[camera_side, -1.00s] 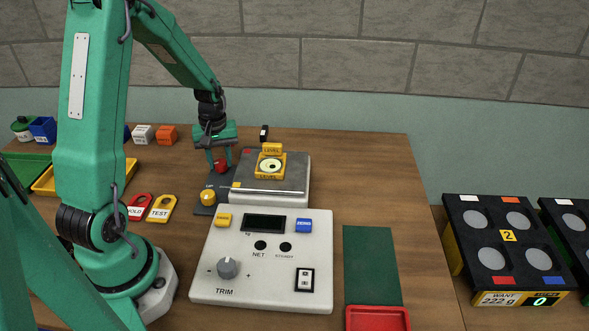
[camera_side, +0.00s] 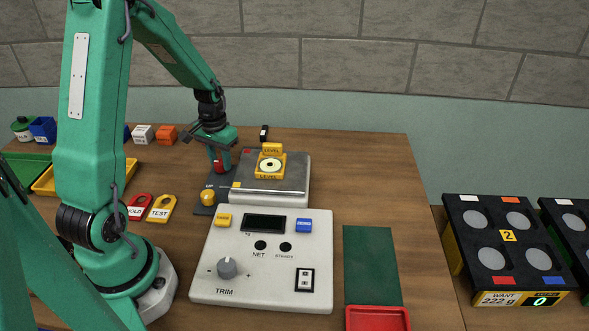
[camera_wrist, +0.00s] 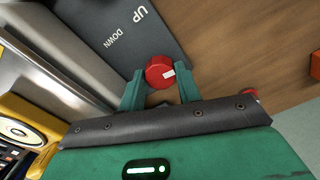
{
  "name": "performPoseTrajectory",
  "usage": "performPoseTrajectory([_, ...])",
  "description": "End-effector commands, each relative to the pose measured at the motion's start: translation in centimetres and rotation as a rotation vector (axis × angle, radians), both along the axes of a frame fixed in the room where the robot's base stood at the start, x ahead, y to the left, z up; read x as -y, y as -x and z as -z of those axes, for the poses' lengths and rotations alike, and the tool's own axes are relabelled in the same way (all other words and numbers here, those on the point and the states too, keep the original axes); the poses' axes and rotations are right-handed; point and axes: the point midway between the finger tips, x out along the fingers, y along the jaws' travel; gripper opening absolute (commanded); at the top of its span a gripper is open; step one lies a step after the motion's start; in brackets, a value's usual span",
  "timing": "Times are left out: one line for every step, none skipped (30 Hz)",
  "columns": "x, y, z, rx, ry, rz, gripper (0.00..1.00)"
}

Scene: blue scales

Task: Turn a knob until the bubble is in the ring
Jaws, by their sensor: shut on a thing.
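My gripper (camera_wrist: 159,84) is shut on the red knob (camera_wrist: 160,71), one green finger on each side of it. The knob has a white mark on its top. In the side view the fingers partly hide the red knob (camera_side: 221,167). A yellow knob (camera_side: 208,197) stands nearer the camera on the same dark plate (camera_wrist: 122,30), marked UP and DOWN. The yellow bubble level (camera_side: 270,170) sits on the scale's metal pan (camera_side: 245,184), right of my gripper. Its round vial (camera_wrist: 15,129) is partly cut off in the wrist view. I cannot tell exactly where the bubble lies against the ring.
The white scale console (camera_side: 205,282) with a TRIM dial (camera_side: 228,268) stands in front. Red and yellow tags (camera_side: 161,208) lie left of it. White and orange blocks (camera_side: 167,134) stand behind left. A green mat (camera_side: 372,262) and red tray (camera_side: 378,318) lie at right.

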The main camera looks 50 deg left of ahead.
Motion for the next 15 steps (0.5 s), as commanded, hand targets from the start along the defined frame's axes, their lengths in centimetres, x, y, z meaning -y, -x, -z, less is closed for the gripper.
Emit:
performPoseTrajectory([0.0,0.0,-0.07,0.0,0.0,0.01,0.11])
performPoseTrajectory([0.0,0.0,-0.07,0.0,0.0,0.016,0.11])
performPoseTrajectory([0.0,0.0,-0.07,0.0,0.0,0.023,0.11])
performPoseTrajectory([0.0,0.0,-0.07,0.0,0.0,0.026,0.11])
performPoseTrajectory([0.0,0.0,-0.08,0.0,0.0,0.028,0.11])
performPoseTrajectory([0.0,-0.01,-0.08,0.0,0.0,0.03,0.11])
performPoseTrajectory([0.0,-0.01,-0.08,0.0,0.0,0.031,0.11])
performPoseTrajectory([0.0,-0.01,-0.08,0.0,0.0,0.031,0.11])
performPoseTrajectory([0.0,-0.01,-0.08,0.0,0.0,0.031,0.11])
performPoseTrajectory([0.0,-0.01,-0.08,0.0,0.0,0.031,0.11])
performPoseTrajectory([0.0,-0.01,-0.08,0.0,0.0,0.031,0.11])
performPoseTrajectory([0.0,-0.01,-0.08,0.0,0.0,0.03,0.11])
performPoseTrajectory([0.0,-0.01,-0.08,0.0,0.0,0.03,0.11])
performPoseTrajectory([0.0,-0.01,-0.08,0.0,0.0,0.03,0.11])
performPoseTrajectory([0.0,-0.01,-0.09,0.0,0.0,0.03,0.11])
